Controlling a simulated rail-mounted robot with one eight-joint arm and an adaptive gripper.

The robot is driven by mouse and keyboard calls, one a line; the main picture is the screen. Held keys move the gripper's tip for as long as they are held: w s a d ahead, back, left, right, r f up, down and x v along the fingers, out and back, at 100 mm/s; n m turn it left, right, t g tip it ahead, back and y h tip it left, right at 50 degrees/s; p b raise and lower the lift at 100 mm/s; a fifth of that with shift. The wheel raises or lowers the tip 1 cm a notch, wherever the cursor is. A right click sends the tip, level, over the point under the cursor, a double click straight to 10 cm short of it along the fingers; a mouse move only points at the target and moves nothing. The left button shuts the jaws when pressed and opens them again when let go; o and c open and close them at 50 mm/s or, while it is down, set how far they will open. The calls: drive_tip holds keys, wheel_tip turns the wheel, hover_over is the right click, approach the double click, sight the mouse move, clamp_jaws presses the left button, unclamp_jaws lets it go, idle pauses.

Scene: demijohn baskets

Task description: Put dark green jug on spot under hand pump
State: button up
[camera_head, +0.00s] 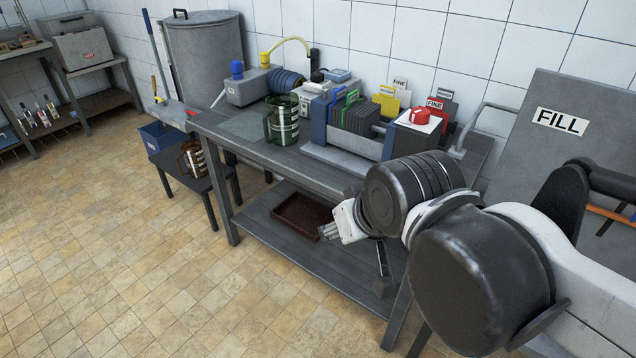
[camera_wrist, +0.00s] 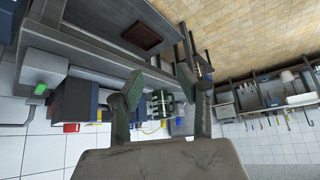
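The dark green jug (camera_head: 282,122) stands upright on the grey workbench (camera_head: 245,124), near its left end, with a pale banded label. In the wrist view the jug (camera_wrist: 164,103) appears inverted, beyond the gap between my fingers. My gripper (camera_wrist: 163,80) is open, with nothing between its fingers. In the head view my gripper (camera_head: 352,245) is in front of the bench, well to the right of the jug and apart from it. I cannot clearly identify the hand pump or its spot; a bent grey pipe (camera_head: 484,110) rises at the bench's right part.
A brown jug (camera_head: 194,158) stands on a low stool (camera_head: 205,185) at left. A blue-grey rack of plates (camera_head: 350,130), a box with a red knob (camera_head: 417,130) and a grey FILL panel (camera_head: 560,150) stand right of the green jug. A brown tray (camera_head: 298,215) lies on the lower shelf.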

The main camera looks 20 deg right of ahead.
idle(0.3)
drive_tip(key=w+a+r+n+y, duration=0.1)
drive_tip(key=w+r+n+y, duration=0.1)
drive_tip(key=w, duration=1)
drive_tip(key=w+r+n+y, duration=0.2)
drive_tip(key=w, duration=1)
drive_tip(key=w+d+f+n+t+y, duration=0.1)
drive_tip(key=w+f, duration=0.1)
drive_tip(key=w, duration=0.4)
drive_tip(key=w+d+f+n+t+y, duration=0.1)
drive_tip(key=w+d+f, duration=0.1)
drive_tip(key=w, duration=0.4)
drive_tip(key=n+t+y+b, duration=0.1)
drive_tip(key=n+t+y, duration=0.1)
approach(267, 141)
drive_tip(key=w+a, duration=0.1)
drive_tip(key=w, duration=0.1)
drive_tip(key=w+a, duration=0.1)
drive_tip(key=shift+w+a+r, duration=0.3)
drive_tip(key=shift+w+r, duration=0.05)
drive_tip(key=shift+d+b+x, duration=0.1)
drive_tip(key=shift+b+x, duration=0.2)
drive_tip(key=shift+x, duration=1.2)
drive_tip(key=shift+d+b+x, duration=0.15)
drive_tip(key=shift+b+x, duration=0.15)
drive_tip(key=shift+x, duration=1.15)
drive_tip(key=shift+f, duration=0.1)
clamp_jaws()
